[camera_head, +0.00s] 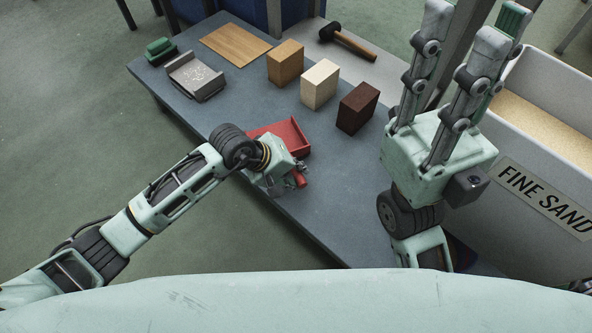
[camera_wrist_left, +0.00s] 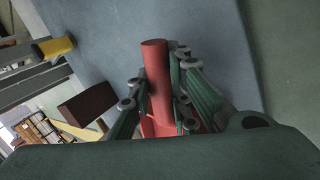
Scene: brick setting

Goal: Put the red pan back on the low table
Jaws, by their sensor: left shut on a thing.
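The red pan (camera_head: 291,136) shows in the head view over the near long side of the low blue-grey table (camera_head: 240,98), partly hidden by my left wrist. I cannot tell whether it touches the table top. My left gripper (camera_head: 298,177) is shut on the pan's red handle (camera_head: 301,181), near the table's front edge. In the left wrist view the handle (camera_wrist_left: 155,75) stands between the two fingers (camera_wrist_left: 158,98). My right gripper (camera_head: 470,15) is open and empty, fingers pointing up, to the right of the table.
Tan (camera_head: 285,63), cream (camera_head: 320,84) and dark brown (camera_head: 357,108) blocks stand behind the pan. A mallet (camera_head: 348,42), wooden board (camera_head: 235,45), grey tray (camera_head: 197,78) and green brush (camera_head: 160,49) lie farther back. A white sand bin (camera_head: 520,165) is at right. The table's front right is clear.

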